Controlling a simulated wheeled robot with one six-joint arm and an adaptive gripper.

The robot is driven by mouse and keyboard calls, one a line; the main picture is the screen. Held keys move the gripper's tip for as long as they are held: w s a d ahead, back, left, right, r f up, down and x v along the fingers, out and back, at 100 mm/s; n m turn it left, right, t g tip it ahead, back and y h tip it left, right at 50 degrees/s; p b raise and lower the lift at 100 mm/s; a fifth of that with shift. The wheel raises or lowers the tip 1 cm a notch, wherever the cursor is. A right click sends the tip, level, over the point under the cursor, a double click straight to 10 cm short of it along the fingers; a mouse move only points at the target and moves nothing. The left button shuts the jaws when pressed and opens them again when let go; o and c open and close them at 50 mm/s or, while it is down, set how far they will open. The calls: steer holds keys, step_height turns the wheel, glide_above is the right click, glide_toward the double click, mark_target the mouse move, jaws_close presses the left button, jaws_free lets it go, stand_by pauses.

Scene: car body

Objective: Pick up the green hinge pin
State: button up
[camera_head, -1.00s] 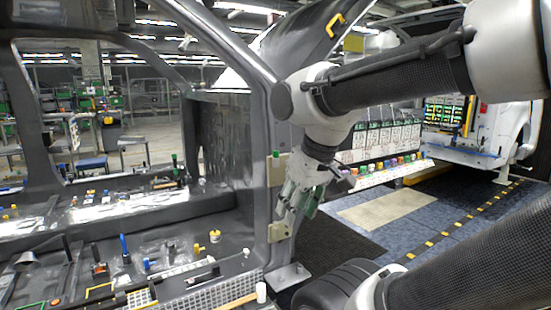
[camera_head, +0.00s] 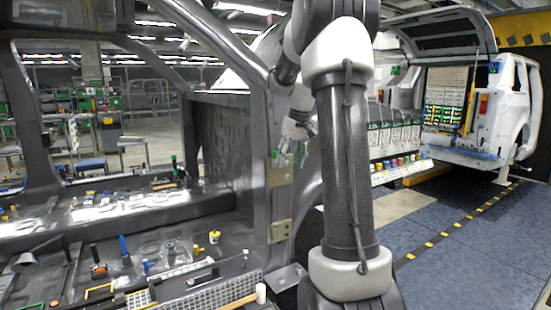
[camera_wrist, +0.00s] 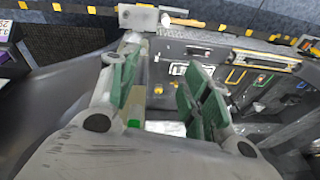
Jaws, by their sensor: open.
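The green hinge pin (camera_head: 275,157) stands at the upper tan hinge (camera_head: 280,172) on the dark door pillar. In the wrist view a small bright green spot, which looks like the pin (camera_wrist: 133,124), shows between the fingers, nearer the left finger. My gripper (camera_head: 291,149) is open just to the right of the pin in the head view, its green-padded fingers close to the hinge. In the wrist view the gripper (camera_wrist: 165,92) has its fingers spread apart with nothing gripped. The pin's lower part is hidden, and I cannot tell whether a finger touches it.
A lower tan hinge (camera_head: 280,231) sits on the same pillar. The sill and floor of the car body (camera_head: 190,262) carry several small coloured parts and tools. A rack of boxes (camera_head: 395,140) stands behind my arm. The blue floor (camera_head: 455,235) at the right is clear.

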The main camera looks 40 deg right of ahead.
steer(key=w+d+r+n+t, duration=0.1)
steer(key=w+d+r+n, duration=0.15)
steer(key=w, duration=0.25)
steer(key=w+d+r+n+t, duration=0.1)
steer(key=w+d+r+n, duration=0.1)
steer(key=w+r, duration=0.25)
steer(key=x, duration=0.4)
steer(key=w+x, duration=0.1)
steer(key=x, duration=0.3)
steer(key=shift+r, duration=0.1)
jaws_close()
